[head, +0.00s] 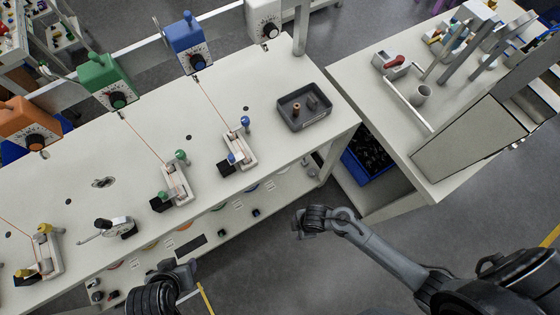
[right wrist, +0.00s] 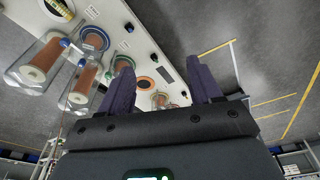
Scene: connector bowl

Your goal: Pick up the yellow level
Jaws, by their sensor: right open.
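A yellow-knobbed lever (head: 45,228) stands on a small white fixture at the far left of the bench in the head view, with a second yellow part (head: 24,273) at its lower end. I take this to be the yellow level. My left gripper (head: 180,272) is near the bottom, beyond the bench's front edge and to the right of the yellow fixture; its jaw state is unclear. My right gripper (head: 308,222) is over the floor, far right of the fixture. Its fingers stand apart and empty in the right wrist view (right wrist: 162,90).
Similar fixtures with green (head: 181,155) and blue (head: 245,121) knobs stand along the bench (head: 130,205). A dial gauge (head: 110,227) lies beside the yellow fixture. A grey tray (head: 304,112) is at the bench's right end. Coloured hanging units line the back. Open floor lies in front.

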